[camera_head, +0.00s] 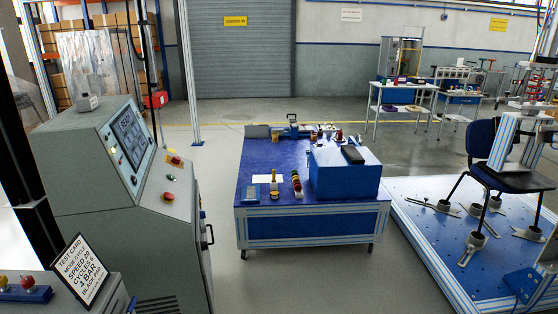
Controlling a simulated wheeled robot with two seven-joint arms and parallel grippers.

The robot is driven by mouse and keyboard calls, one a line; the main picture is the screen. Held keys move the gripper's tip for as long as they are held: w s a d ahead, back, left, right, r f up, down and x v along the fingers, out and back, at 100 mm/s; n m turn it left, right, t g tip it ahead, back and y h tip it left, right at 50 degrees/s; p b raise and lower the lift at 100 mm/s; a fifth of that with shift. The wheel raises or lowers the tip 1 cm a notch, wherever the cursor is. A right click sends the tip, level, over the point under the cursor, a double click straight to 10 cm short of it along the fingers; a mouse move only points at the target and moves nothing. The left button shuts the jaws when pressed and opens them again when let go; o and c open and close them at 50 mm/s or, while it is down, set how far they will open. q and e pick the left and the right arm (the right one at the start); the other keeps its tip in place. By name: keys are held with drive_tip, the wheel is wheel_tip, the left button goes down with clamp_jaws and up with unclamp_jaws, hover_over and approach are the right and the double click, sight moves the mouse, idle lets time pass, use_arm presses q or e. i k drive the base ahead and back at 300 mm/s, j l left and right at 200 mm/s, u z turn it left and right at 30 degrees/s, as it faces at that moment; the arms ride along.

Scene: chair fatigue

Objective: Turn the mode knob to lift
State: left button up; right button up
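A grey-green control console (90,170) stands at the left. Its sloped face holds a screen (130,135). The panel beside the screen has a red button on a yellow base (174,160), a small control (170,178) and a larger red button (168,196). I cannot tell which control is the mode knob or where it points; it is too small or hidden. A test card (80,270) in front of the console reads mode cycle, speed 20 and 4 bar. Neither of my grippers is in view.
A blue wheeled table (262,160) with a blue box (345,175) and small parts stands in the middle. A blue chair (515,180) stands on a blue test platform (425,215) at the right. Grey floor is clear between console and table. White workbenches (400,88) are behind.

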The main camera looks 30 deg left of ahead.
sight(204, 244)
drive_tip(key=i+u, duration=0.4)
drive_tip(key=i+l+u, duration=0.1)
drive_tip(key=u, duration=0.3)
drive_tip(key=i+l+u, duration=0.2)
drive_tip(key=u, duration=0.25)
drive_tip(key=i+l+u, duration=0.5)
drive_tip(key=u, duration=0.3)
drive_tip(key=k+l, duration=0.05)
drive_tip(key=l, duration=0.05)
